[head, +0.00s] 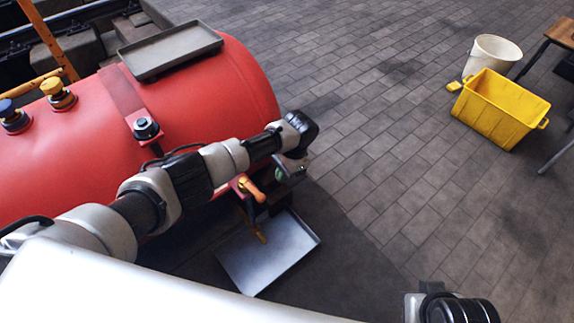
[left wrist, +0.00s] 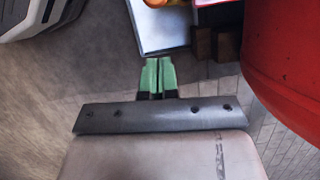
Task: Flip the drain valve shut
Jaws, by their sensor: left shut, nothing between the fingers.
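The drain valve's orange handle (head: 252,190) is at the lower side of the red boiler (head: 190,100), above a grey metal tray (head: 268,255) on the floor. My left gripper (head: 281,174) is just right of the handle and looks apart from it. In the left wrist view, its green fingertips (left wrist: 157,68) are together with nothing between them. They point toward the tray (left wrist: 160,32) and an orange part (left wrist: 156,3) cut off by the top edge. The valve body is partly hidden behind my arm. My right gripper is not in view.
A second tray (head: 170,50) lies on top of the boiler, near blue and yellow knobs (head: 58,93). A yellow crate (head: 500,110), a white bucket (head: 492,54) and a wooden-topped table (head: 561,33) stand at the upper right. The paved floor between is clear.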

